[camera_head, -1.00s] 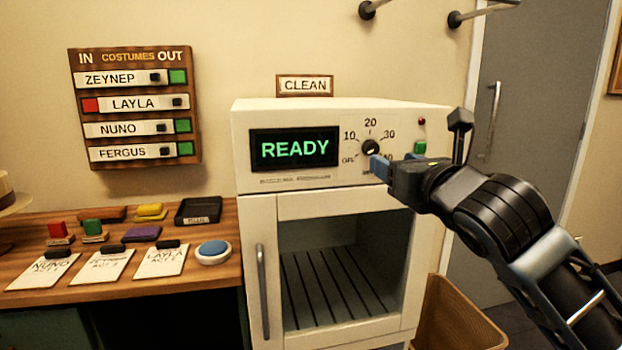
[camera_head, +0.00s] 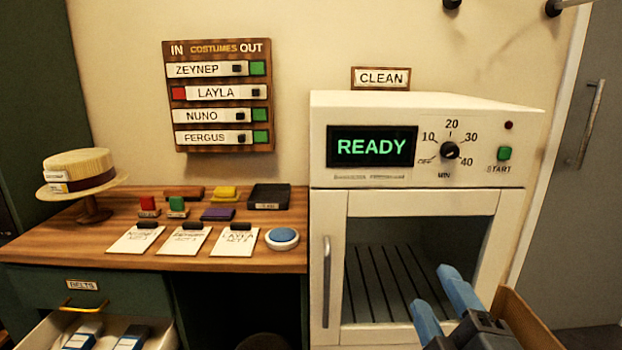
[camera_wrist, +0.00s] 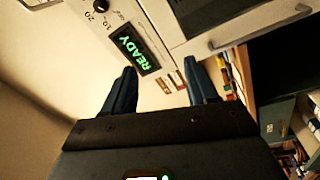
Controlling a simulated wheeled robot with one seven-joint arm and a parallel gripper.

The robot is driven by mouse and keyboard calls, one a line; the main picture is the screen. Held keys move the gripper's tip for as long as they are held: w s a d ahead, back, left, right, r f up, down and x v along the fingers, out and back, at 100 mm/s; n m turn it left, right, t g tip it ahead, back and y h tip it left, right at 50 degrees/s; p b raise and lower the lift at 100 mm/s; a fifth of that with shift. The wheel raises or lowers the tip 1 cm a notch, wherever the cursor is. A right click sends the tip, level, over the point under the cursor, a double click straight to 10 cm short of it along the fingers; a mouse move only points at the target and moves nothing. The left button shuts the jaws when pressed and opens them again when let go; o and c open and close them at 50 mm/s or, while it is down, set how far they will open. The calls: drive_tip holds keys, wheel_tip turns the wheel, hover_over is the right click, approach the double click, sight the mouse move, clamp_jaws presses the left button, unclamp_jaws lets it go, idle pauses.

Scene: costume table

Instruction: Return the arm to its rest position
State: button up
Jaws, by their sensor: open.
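My gripper (camera_head: 442,297) is at the lower right of the head view, in front of the white cabinet's glass door. Its two blue fingers are apart with nothing between them. In the wrist view the open fingers (camera_wrist: 166,88) point toward the cabinet, which appears tilted. The white cabinet (camera_head: 326,200) shows READY in green on its display (camera_head: 371,147). Its dial (camera_head: 449,150) and green START button (camera_head: 504,153) are on the front panel, clear of my gripper. Most of my arm is out of the head view.
A wooden table (camera_head: 60,240) at left holds a straw hat (camera_head: 78,168), cards, colored blocks and a blue round button (camera_head: 282,238). An open drawer (camera_head: 50,335) juts out below. A wooden bin (camera_head: 520,320) stands at lower right. A costume board (camera_head: 217,95) hangs on the wall.

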drive_tip(key=s+f+m+g+h+p, duration=0.1)
drive_tip(key=s+f+m, duration=0.4)
drive_tip(key=s, duration=0.4)
drive_tip(key=s+f+m+g, duration=0.1)
drive_tip(key=s+f+m, duration=0.4)
drive_tip(key=s, duration=0.4)
drive_tip(key=s+d+m+g, duration=0.1)
drive_tip(key=s+d+m, duration=0.1)
drive_tip(key=s, duration=0.6)
drive_tip(key=s+d+m+g+p, duration=0.1)
drive_tip(key=s+d+m, duration=0.1)
drive_tip(key=s, duration=0.7)
drive_tip(key=shift+s+d+r, duration=0.15)
drive_tip(key=shift+s+d, duration=0.05)
drive_tip(key=shift+d, duration=0.65)
